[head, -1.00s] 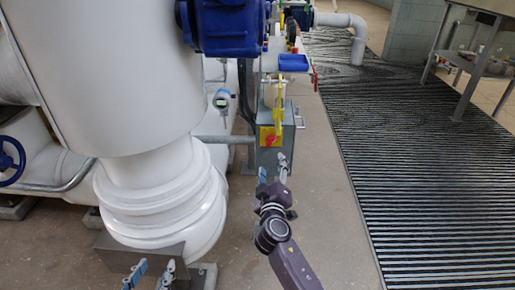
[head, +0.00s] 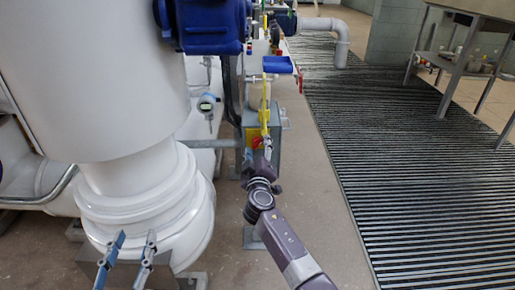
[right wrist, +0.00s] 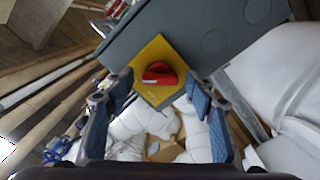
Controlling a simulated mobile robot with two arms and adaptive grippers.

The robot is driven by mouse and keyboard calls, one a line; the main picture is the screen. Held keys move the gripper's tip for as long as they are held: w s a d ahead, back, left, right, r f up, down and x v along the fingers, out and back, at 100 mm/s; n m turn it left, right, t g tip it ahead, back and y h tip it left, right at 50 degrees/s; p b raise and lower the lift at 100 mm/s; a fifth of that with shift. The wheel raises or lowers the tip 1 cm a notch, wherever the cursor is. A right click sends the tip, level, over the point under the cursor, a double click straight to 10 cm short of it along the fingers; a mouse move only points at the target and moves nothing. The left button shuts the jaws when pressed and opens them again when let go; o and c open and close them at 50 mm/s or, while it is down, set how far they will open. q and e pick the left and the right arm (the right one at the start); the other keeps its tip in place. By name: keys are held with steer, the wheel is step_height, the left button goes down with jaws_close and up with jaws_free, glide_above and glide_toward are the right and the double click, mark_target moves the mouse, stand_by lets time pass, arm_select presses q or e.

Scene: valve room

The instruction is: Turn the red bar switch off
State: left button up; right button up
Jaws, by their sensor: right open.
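The red bar switch (right wrist: 158,74) sits on a yellow plate (right wrist: 152,50) on a grey box (right wrist: 215,35) in the right wrist view. In the head view the red switch (head: 256,142) is partly hidden by my right gripper (head: 259,153). My right gripper (right wrist: 159,84) is open, with its fingertips apart on either side of the switch in the right wrist view. Whether they touch it cannot be told. My left gripper (head: 136,240) is open and empty at the lower left of the head view, far from the switch.
A large white pipe (head: 150,205) stands on the left below a blue motor housing (head: 205,22). A gauge (head: 207,104) is left of the box. A dark floor grating (head: 420,170) lies to the right, with bare floor beside it.

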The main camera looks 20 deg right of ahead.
steer(key=c, duration=1.2)
steer(key=shift+o, duration=0.2)
